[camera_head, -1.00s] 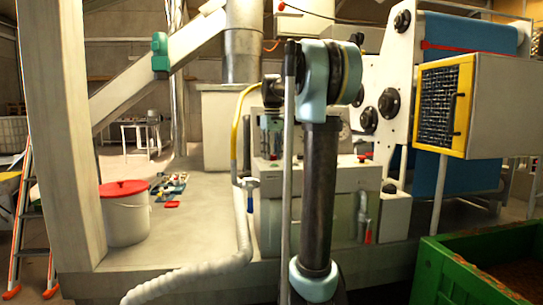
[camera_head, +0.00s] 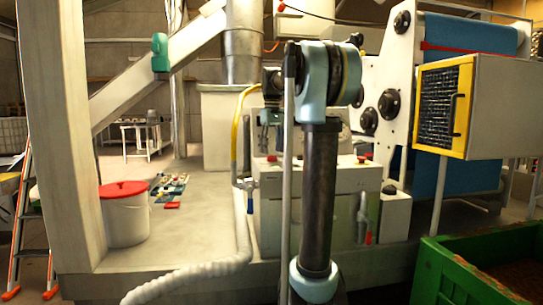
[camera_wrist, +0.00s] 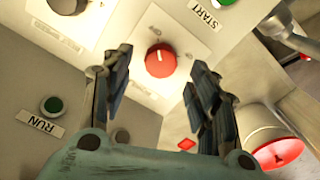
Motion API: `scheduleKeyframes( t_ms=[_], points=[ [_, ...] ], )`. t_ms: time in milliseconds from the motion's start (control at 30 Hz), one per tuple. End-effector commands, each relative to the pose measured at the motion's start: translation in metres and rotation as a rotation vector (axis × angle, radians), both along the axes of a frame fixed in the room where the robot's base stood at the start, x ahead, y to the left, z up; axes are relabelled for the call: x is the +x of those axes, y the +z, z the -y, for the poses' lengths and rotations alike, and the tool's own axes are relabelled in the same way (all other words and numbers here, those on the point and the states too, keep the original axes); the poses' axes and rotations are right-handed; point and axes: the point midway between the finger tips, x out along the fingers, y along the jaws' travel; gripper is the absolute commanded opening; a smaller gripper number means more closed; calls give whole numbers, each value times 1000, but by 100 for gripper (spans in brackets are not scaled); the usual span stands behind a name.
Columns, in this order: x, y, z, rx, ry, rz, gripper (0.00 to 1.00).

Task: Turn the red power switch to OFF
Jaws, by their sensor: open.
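The red power switch (camera_wrist: 160,60) is a round red knob on a pale square plate in the upper middle of the wrist view. A short white mark shows on the knob's face. My gripper (camera_wrist: 157,72) is open, with one dark finger on each side of the knob in the picture. I cannot tell whether the fingers touch it or how far above it they are. In the head view, my gripper (camera_head: 268,118) is partly hidden by my arm above the grey control cabinet (camera_head: 270,215). The switch cannot be made out clearly there.
In the head view, a red-lidded white bucket (camera_head: 127,220) stands left, a ribbed hose (camera_head: 205,270) runs in front, and a green bin (camera_head: 455,270) stands right.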

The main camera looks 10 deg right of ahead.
Motion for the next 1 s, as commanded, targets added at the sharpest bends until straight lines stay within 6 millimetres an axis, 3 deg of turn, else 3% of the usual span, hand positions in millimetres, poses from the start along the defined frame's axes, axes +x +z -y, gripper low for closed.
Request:
scheduleKeyframes(
  t_ms=[300, 500, 1000],
  points=[
    [1, 60, 0, 0, 0, 0, 54],
    [2, 82, 0, 0, 0, 0, 54],
    [1, 90, 0, 0, 0, 0, 54]
  ],
)
